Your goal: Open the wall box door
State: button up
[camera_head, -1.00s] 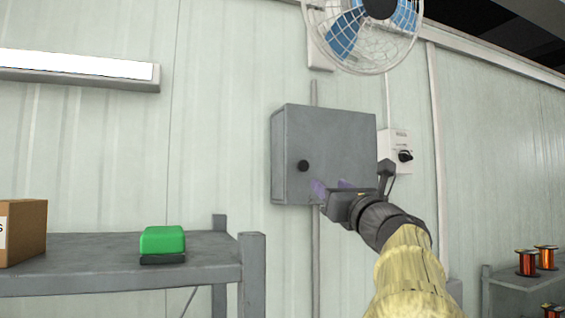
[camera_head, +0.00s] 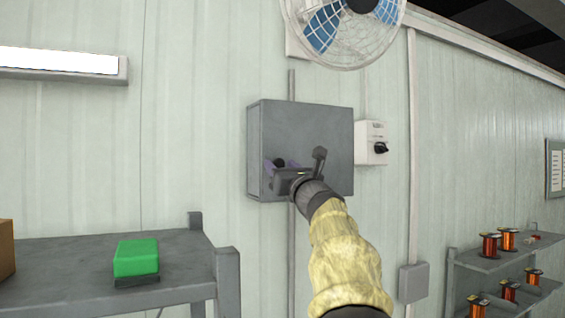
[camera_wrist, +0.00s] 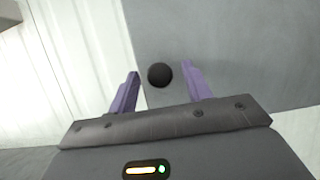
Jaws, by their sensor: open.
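The grey wall box (camera_head: 325,125) hangs on the pale panelled wall in the head view, and its door looks shut. Its round black knob (camera_head: 279,162) sits near the left edge of the door and is partly behind my gripper. My gripper (camera_head: 281,167) is in front of the lower left of the door. In the wrist view my gripper (camera_wrist: 160,92) is open, with a gap on both sides of the knob. I cannot tell how far the fingertips are from the door.
A white switch box (camera_head: 371,143) is on the wall just right of the wall box. A fan (camera_head: 345,30) hangs above it. A grey shelf (camera_head: 60,255) with a green box (camera_head: 136,257) stands lower left. A rack with copper spools (camera_head: 490,246) stands right.

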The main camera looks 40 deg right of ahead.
grip_shut()
jog(key=shift+a, duration=0.15)
